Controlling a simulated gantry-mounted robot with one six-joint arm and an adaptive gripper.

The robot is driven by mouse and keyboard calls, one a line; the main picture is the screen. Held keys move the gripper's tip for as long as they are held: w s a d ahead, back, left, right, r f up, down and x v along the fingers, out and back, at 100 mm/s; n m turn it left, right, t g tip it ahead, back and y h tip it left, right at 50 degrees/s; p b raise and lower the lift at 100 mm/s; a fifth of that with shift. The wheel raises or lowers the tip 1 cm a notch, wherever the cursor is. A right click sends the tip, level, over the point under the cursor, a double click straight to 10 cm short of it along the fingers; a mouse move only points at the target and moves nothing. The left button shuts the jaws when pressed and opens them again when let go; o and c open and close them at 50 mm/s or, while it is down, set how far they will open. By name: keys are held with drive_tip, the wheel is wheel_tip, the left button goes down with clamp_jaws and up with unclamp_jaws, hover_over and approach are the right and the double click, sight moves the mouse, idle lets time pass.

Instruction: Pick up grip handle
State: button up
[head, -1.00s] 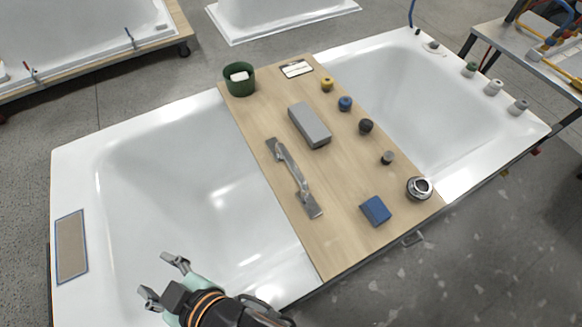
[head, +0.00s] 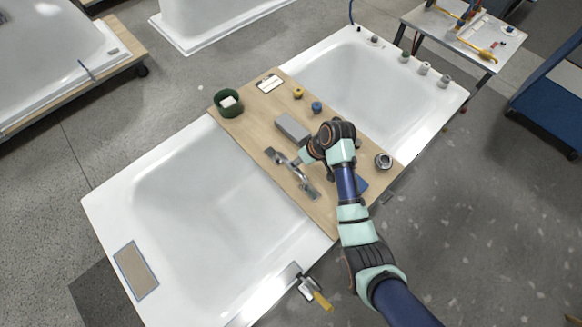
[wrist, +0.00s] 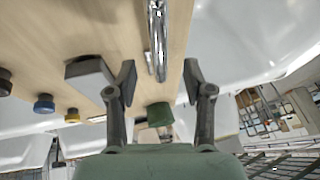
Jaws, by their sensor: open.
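The grip handle (head: 304,180) is a silver bar with flat plates at both ends. It lies on the wooden board (head: 250,128) across the bathtub. My gripper (head: 295,164) is above the board, over the middle part of the handle, and partly hides it. In the wrist view the gripper's two fingers (wrist: 161,85) are spread apart with nothing held.
A grey block (head: 293,127) lies beside the handle. A green pot (head: 228,102), a tablet-like panel (head: 270,83), yellow knob (head: 298,92), blue knob (head: 316,107) and chrome ring (head: 383,160) are also on the board. My arm partly covers a blue block (head: 361,184). Tub basins lie either side.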

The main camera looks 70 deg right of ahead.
drive_tip(key=shift+b+x, duration=0.6)
drive_tip(key=shift+x, duration=2.4)
drive_tip(key=shift+w+d+f, duration=0.15)
drive_tip(key=shift+w+f, duration=0.05)
clamp_jaws()
